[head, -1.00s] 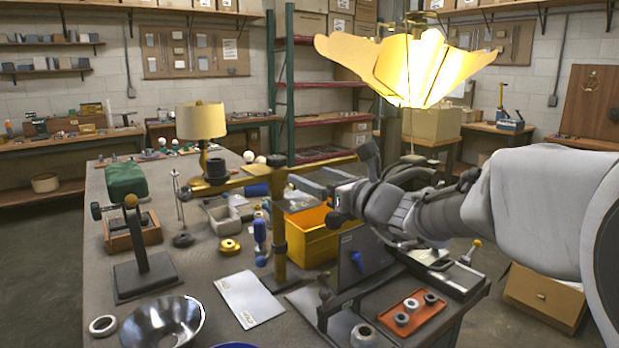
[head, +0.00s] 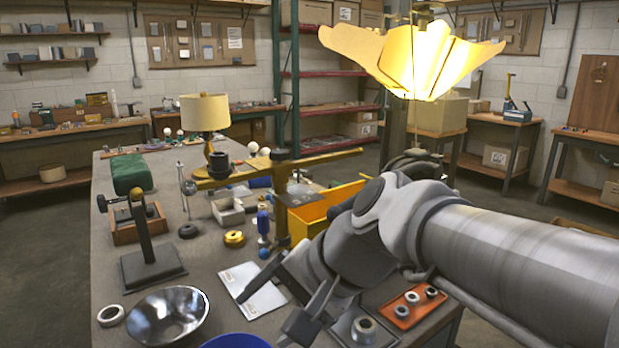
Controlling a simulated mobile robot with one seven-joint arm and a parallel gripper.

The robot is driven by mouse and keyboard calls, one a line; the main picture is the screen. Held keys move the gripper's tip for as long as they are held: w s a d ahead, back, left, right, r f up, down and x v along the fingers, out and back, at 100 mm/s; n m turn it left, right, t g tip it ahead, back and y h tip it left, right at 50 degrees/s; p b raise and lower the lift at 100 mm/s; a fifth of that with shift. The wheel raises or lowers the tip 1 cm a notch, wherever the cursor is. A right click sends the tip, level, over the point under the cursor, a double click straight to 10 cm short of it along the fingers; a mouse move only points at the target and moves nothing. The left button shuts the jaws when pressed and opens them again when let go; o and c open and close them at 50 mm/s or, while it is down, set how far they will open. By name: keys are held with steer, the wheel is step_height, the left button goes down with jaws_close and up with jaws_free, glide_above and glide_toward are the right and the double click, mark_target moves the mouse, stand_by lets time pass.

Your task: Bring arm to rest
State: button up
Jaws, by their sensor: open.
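My arm (head: 500,255) reaches in from the right edge over the right side of the workbench. My gripper (head: 268,312) points down and to the left, above the near middle of the bench. Its two dark fingers are spread, with nothing visible between them. A white sheet (head: 238,276) lies on the bench behind the fingers. A brass stand with a horizontal bar (head: 325,158) stands beyond the gripper. My arm hides part of a yellow bin (head: 305,215) and the bench's right side.
A metal bowl (head: 168,316) and a blue bowl (head: 236,341) lie near the gripper. An orange tray (head: 412,308) with rings sits below my arm. A lit yellow shade (head: 412,60) hangs above. A black stand (head: 150,262) is at left; floor at far left is clear.

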steer(key=s+d+f+n+t+h+b, duration=0.1)
steer(key=s+d+f+n+h, duration=0.2)
steer(key=d, duration=0.6)
steer(key=s+d+f+n+t+h, duration=0.1)
steer(key=s+d+f+n+h, duration=0.2)
steer(key=d, duration=0.6)
step_height(320, 180, up, 16)
steer(key=p, duration=1.6)
steer(key=shift+r+h, duration=0.25)
steer(key=shift+h, duration=0.15)
